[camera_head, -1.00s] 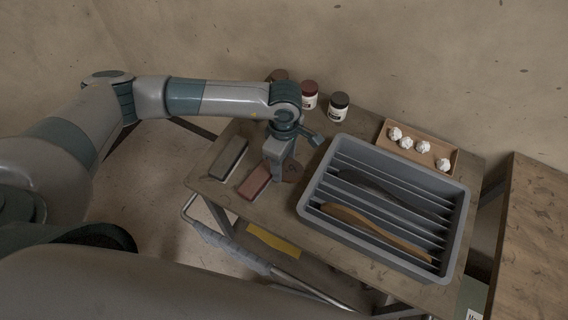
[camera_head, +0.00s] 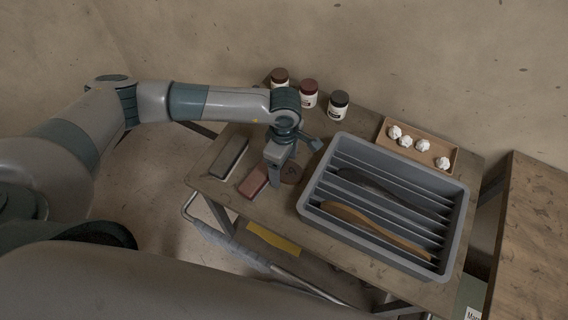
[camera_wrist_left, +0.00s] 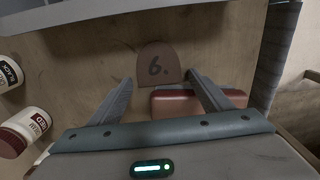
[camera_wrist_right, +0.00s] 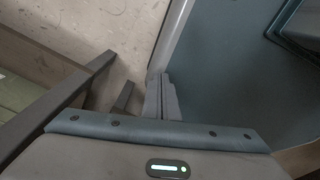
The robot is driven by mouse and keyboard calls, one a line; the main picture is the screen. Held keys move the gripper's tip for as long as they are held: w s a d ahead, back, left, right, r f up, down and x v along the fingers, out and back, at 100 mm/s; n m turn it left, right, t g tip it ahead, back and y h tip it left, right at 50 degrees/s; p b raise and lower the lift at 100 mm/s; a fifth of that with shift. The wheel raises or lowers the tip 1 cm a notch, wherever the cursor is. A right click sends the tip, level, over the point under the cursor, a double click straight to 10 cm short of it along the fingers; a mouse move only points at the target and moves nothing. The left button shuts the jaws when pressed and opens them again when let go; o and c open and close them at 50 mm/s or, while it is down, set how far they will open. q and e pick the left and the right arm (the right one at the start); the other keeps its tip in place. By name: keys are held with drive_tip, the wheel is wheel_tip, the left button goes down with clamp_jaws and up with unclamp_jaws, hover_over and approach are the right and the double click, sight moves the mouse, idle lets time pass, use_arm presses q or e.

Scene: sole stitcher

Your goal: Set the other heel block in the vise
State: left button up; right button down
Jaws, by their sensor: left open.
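A brown, flat-bottomed rounded heel block marked "6." (camera_wrist_left: 157,64) lies flat on the table; it shows partly behind my gripper in the head view (camera_head: 291,174). My left gripper (camera_wrist_left: 161,84) is open and empty above the table, its fingertips apart and just short of the block. The gripper also shows in the head view (camera_head: 274,178). A red-brown oblong block (camera_head: 253,182) lies beside it, partly under one finger in the left wrist view. My right gripper (camera_wrist_right: 161,78) has its fingers together, away from the table's objects. I cannot make out a vise.
A grey slotted tray (camera_head: 308,205) holding a dark and a tan sole stands right of the gripper. A dark oblong block (camera_head: 229,158) lies at left. Jars (camera_head: 309,94) stand at the back, near a shallow tan tray (camera_head: 459,158) of white lumps.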

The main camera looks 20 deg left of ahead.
sight(284, 168)
use_arm(q)
drive_tip(key=shift+r, duration=0.7)
wheel_tip(284, 168, up, 4)
drive_tip(key=shift+b, duration=0.95)
wheel_tip(284, 168, up, 7)
drive_tip(key=b, duration=0.2)
use_arm(e)
drive_tip(key=w+a+f+t, duration=0.1)
drive_tip(key=w+a+t, duration=0.1)
drive_tip(key=w, duration=0.6)
drive_tip(key=shift+w+a+f+y, duration=0.2)
drive_tip(key=shift+w+a+y, duration=0.15)
drive_tip(key=shift+a, duration=0.25)
use_arm(q)
drive_tip(key=shift+o, duration=0.4)
drive_tip(key=shift+f, duration=0.1)
use_arm(e)
drive_tip(key=shift+s, duration=0.1)
